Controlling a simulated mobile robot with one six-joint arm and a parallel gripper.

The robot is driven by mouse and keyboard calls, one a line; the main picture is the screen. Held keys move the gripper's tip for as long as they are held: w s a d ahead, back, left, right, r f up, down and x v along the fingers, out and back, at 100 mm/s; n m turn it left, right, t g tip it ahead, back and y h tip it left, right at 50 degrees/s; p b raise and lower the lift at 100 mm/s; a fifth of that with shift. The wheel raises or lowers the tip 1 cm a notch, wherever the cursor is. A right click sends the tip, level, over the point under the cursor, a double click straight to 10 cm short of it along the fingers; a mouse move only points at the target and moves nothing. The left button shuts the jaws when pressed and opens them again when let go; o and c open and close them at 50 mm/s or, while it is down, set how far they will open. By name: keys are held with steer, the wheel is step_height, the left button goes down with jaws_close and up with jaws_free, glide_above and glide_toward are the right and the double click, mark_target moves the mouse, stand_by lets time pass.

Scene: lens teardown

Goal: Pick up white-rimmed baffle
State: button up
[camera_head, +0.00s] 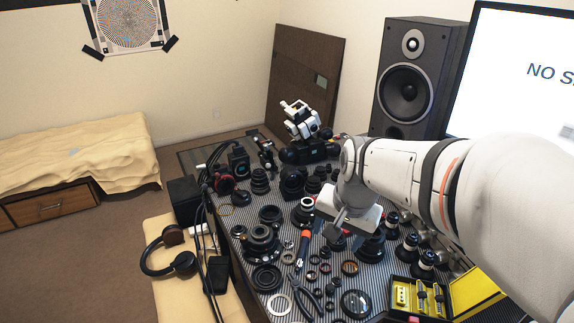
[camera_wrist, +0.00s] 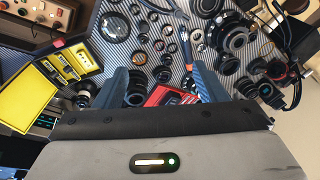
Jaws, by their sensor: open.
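My gripper (camera_head: 338,228) is over the middle of the crowded table, pointing down. In the wrist view my gripper (camera_wrist: 161,78) has its two blue-grey fingers well apart, with nothing held between them. I cannot tell for sure which part is the white-rimmed baffle. A small dark part with a white rim (camera_head: 307,203) stands just left of my gripper.
Many black lens rings and barrels crowd the striped table (camera_head: 230,217). Pliers (camera_head: 307,297) and an orange-handled tool (camera_head: 303,248) lie among them. A yellow-lined case (camera_head: 418,297) is at the right. A speaker (camera_head: 413,80) and monitor (camera_head: 520,70) stand behind.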

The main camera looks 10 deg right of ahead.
steer(key=w+f+m, duration=0.2)
steer(key=w+m, duration=0.4)
steer(key=w, duration=0.4)
steer(key=m+t+y+b, duration=0.1)
steer(key=m+y+b, duration=0.1)
steer(key=m, duration=1.5)
glide_toward(306, 204)
steer(key=x, duration=0.6)
steer(key=shift+w+f, duration=0.1)
steer(key=shift+f, duration=0.1)
steer(key=shift+c, duration=0.4)
steer(key=c, duration=1)
